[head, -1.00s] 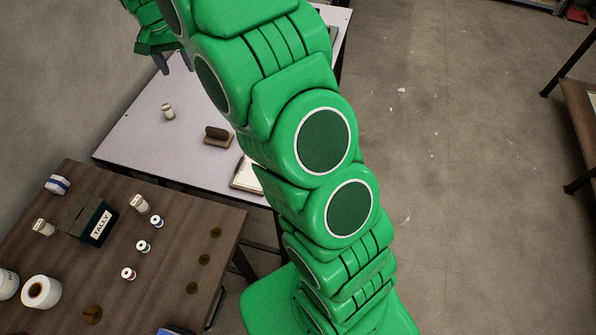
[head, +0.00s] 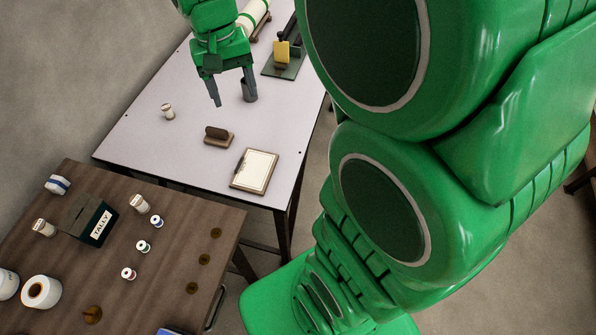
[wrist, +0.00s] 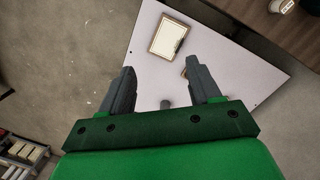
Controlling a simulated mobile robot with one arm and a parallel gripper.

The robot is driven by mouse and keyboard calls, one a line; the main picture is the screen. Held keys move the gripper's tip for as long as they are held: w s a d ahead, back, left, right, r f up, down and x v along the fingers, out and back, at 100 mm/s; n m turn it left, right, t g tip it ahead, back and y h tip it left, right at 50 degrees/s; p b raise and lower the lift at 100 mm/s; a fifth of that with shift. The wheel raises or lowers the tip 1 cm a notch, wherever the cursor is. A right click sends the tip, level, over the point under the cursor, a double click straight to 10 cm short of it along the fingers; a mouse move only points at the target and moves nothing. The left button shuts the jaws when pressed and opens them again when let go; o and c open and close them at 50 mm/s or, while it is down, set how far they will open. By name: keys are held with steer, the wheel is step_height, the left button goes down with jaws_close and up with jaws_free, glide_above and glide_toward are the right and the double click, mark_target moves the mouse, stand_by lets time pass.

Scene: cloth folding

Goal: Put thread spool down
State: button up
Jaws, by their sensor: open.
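Three small thread spools with white ends stand on the brown table: a blue one (head: 157,221), a green one (head: 143,246) and a red one (head: 128,273). My gripper (head: 233,102) is above the far pale table, well away from them. In the wrist view my gripper (wrist: 160,64) has its fingers wide apart, with no thread spool between them. A small grey thing (wrist: 165,103) shows near the finger bases; I cannot tell what it is. A small pale spool-like or jar-like item (head: 168,111) stands on the pale table, left of my gripper.
The pale table (head: 130,140) also bears a brown-handled block (head: 218,135), a clipboard (head: 255,170) and a dark stand with a yellow block (head: 282,54). The brown table holds a TALLY box (head: 88,219), a white roll (head: 41,291) and several brown discs. My arm hides the right side.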

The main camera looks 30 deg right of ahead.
steer(key=s+d+f+n, duration=0.2)
steer(key=s, duration=2)
steer(key=shift+g, duration=0.4)
steer(key=shift+o, duration=0.5)
steer(key=shift+w, duration=0.1)
steer(key=m+g+y, duration=0.1)
steer(key=m+y, duration=0.2)
steer(key=m, duration=0.5)
glide_above(136, 199)
steer(key=w+d, duration=0.2)
step_height(136, 199, down, 18)
steer(key=shift+s+a+x, duration=0.1)
steer(key=shift+x, duration=1.8)
steer(key=shift+s+a+x, duration=0.15)
steer(key=shift+x, duration=1.8)
steer(key=shift+r+g, duration=0.2)
steer(key=shift+g, duration=0.1)
steer(key=c, duration=1.1)
